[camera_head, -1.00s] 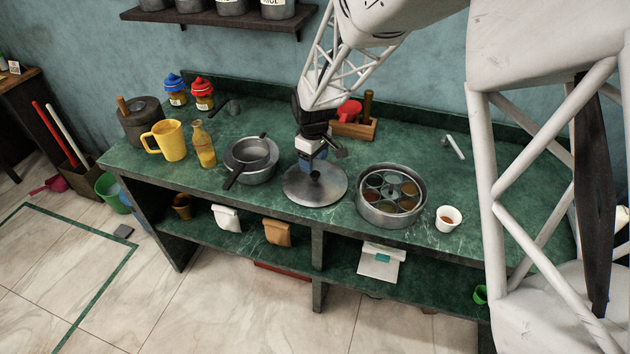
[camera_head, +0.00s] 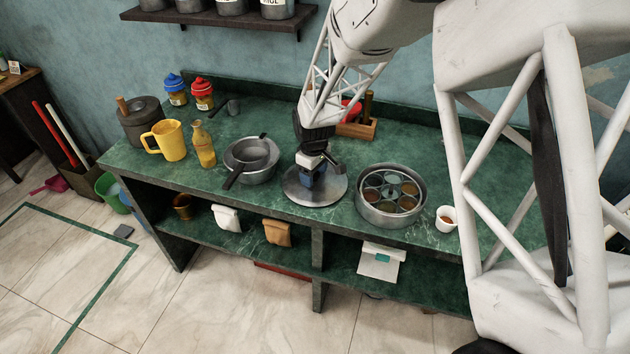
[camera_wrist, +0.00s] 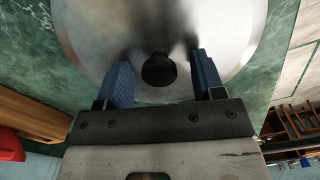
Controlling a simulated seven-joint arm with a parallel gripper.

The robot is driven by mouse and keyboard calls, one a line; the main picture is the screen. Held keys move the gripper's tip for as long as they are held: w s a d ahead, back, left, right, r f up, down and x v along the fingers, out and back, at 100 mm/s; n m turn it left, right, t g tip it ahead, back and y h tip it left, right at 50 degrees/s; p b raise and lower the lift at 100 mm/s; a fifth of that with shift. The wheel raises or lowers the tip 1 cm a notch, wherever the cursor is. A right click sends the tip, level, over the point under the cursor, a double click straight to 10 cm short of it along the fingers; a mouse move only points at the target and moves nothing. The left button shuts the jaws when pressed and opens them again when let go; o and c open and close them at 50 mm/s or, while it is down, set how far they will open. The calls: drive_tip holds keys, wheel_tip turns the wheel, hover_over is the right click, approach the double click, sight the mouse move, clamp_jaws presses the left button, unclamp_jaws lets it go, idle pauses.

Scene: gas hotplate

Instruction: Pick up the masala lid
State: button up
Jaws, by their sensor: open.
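The masala lid (camera_head: 335,187) is a round, flat steel disc lying on the green counter, left of the round masala box. In the wrist view the lid (camera_wrist: 90,22) fills the upper middle, with its dark round knob (camera_wrist: 158,70) near its centre. My gripper (camera_head: 312,186) is over the lid and hides its middle in the head view. In the wrist view my gripper (camera_wrist: 163,75) is open, with one blue finger on each side of the knob. Gaps show between the knob and both fingers. How high the fingertips are above the lid is hard to tell.
The steel masala box (camera_head: 390,207) with several spice cups stands right of the lid, beside a small white cup (camera_head: 446,218). A steel pan (camera_head: 262,172) stands close on the left. A wooden holder (camera_head: 357,130) is behind.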

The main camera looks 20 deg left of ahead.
idle(0.4)
drive_tip(key=c, duration=1)
drive_tip(key=shift+c, duration=0.2)
drive_tip(key=shift+r, duration=0.2)
wheel_tip(320, 180, up, 10)
drive_tip(key=shift+f, duration=0.15)
idle(0.4)
drive_tip(key=s+d+r, duration=0.1)
drive_tip(key=d+r, duration=0.2)
drive_tip(key=d, duration=1.9)
